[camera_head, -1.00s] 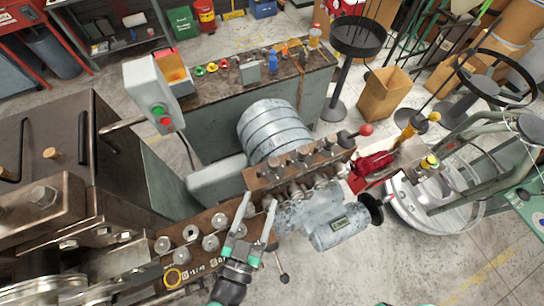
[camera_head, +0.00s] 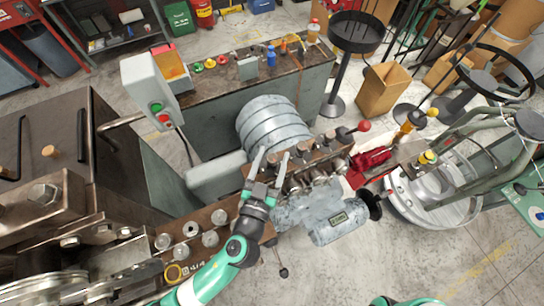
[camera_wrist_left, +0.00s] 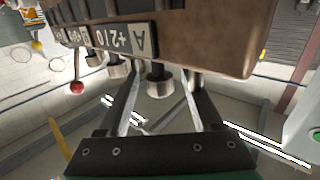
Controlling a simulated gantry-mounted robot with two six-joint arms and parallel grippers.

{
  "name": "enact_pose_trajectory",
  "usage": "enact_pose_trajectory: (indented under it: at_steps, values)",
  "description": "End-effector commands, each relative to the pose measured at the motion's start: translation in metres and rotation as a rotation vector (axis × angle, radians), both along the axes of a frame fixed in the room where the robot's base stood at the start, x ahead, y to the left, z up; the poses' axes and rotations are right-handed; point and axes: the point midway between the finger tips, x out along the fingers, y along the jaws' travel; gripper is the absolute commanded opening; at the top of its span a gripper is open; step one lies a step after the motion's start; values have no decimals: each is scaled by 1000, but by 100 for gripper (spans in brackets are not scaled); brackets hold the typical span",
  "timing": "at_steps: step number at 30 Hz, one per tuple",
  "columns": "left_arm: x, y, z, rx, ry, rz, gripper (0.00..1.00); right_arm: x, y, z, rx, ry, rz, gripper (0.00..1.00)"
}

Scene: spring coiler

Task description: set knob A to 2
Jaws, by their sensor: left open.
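My left gripper (camera_head: 271,154) is open at the left end of a brown block (camera_head: 318,144) in the head view. In the left wrist view a brown panel (camera_wrist_left: 215,35) carries a dark label plate (camera_wrist_left: 108,41) with the letter A and "+2/0" marks. A short metallic knob with a dark shaft, likely knob A (camera_wrist_left: 157,84), sticks out beside that letter. It shows between the two spread fingers of my gripper (camera_wrist_left: 163,72); I cannot tell whether they touch it. Its setting is not readable. My right gripper is out of view.
More knobs (camera_wrist_left: 117,67) sit beside it along the panel. A red ball lever (camera_head: 364,126) stands at the block's right end. A grey motor (camera_head: 335,222) is below, a ribbed grey drum (camera_head: 272,125) behind, and a grey button box (camera_head: 152,95) to the left.

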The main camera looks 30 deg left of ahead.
Motion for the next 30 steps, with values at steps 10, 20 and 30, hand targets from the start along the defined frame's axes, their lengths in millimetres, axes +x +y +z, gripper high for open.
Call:
enact_pose_trajectory:
  at_steps: [10,20,30]
  values:
    - [0,0,0,0,0,0,15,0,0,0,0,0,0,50]
    - [0,0,0,1,4,-20,0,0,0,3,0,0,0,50]
    - [0,1,3,3,12,-233,0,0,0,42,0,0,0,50]
